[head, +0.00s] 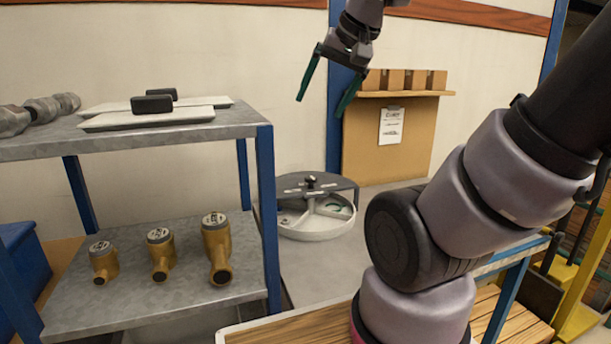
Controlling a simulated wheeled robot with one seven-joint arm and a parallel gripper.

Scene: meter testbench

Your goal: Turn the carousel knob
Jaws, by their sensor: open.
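The carousel (318,228) is a round, light grey tray with dividers, standing on the grey bench behind the shelf. A darker grey cover lies over its back part. The carousel knob (311,181) is a small black knob at its middle, on top of the cover. A dark green thing lies in one compartment at the right. My gripper (324,107) hangs in the air above the carousel, well clear of the knob. Its two green fingers are spread apart with nothing between them.
A metal shelf (262,190) with a blue post stands at the left. It holds several brass meters (217,250) below and white trays with black blocks (152,104) above. A board with a clipboard (391,126) stands behind the bench. Bare bench lies in front of the carousel.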

